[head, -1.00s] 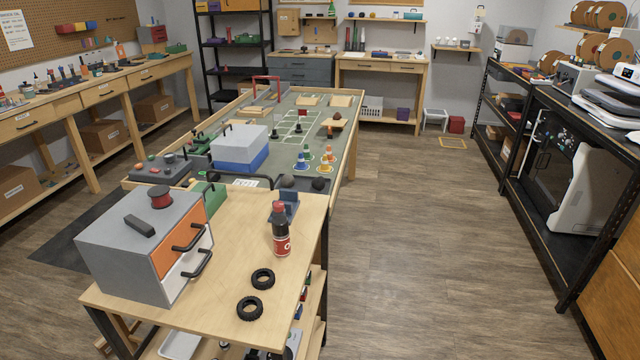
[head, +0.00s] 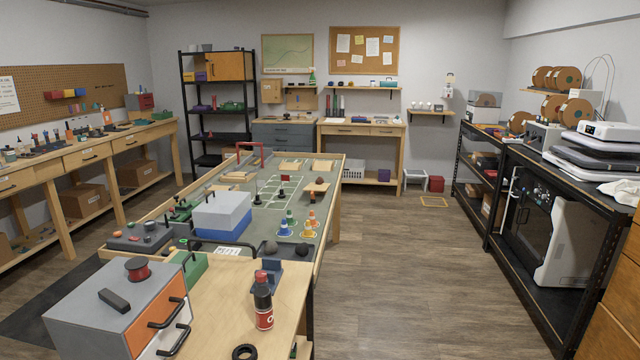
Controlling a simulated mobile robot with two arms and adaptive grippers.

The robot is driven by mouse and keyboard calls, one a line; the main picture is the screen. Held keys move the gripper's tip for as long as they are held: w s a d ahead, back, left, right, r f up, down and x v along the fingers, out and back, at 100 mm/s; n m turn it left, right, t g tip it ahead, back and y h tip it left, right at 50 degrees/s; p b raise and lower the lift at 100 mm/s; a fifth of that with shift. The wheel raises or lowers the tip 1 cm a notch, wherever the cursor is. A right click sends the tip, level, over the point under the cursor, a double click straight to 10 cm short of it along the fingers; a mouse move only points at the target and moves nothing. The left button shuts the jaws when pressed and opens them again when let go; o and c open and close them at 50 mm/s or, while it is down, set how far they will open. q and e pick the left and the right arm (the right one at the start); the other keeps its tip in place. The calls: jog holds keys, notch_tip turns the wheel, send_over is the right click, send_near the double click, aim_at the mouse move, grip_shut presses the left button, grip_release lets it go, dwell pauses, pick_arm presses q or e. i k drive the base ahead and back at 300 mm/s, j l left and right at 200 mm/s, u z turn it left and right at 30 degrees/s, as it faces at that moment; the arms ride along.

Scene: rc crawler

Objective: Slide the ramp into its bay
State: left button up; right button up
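The long course table (head: 328,230) with a grey-green top stands at the middle left in the head view. Light wooden pieces lie toward its far end: one at the left (head: 238,176), one at the back middle (head: 292,165) and one at the back right (head: 322,166). A wooden piece with a dark part beneath (head: 317,187) is near the right edge. I cannot tell which piece is the ramp or where its bay is. A red arch (head: 250,152) stands at the far end. Neither of my grippers is in view.
A nearer wooden bench holds a grey drawer box (head: 85,315), a dark bottle (head: 263,305) and a black tire (head: 245,352).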

aim_at(322, 166)
jog(key=l, duration=0.3)
jog(key=i+l+z, duration=0.1)
jog(key=i+l, duration=0.4)
jog(key=l, duration=0.2)
jog(key=i+l, duration=0.55)
jog(key=l, duration=0.15)
jog(key=i+l, duration=0.1)
jog(key=i, duration=1.1)
jog(key=i+l, duration=0.15)
jog(key=i, duration=1)
jog(key=i+l, duration=0.1)
jog(key=i, duration=1.1)
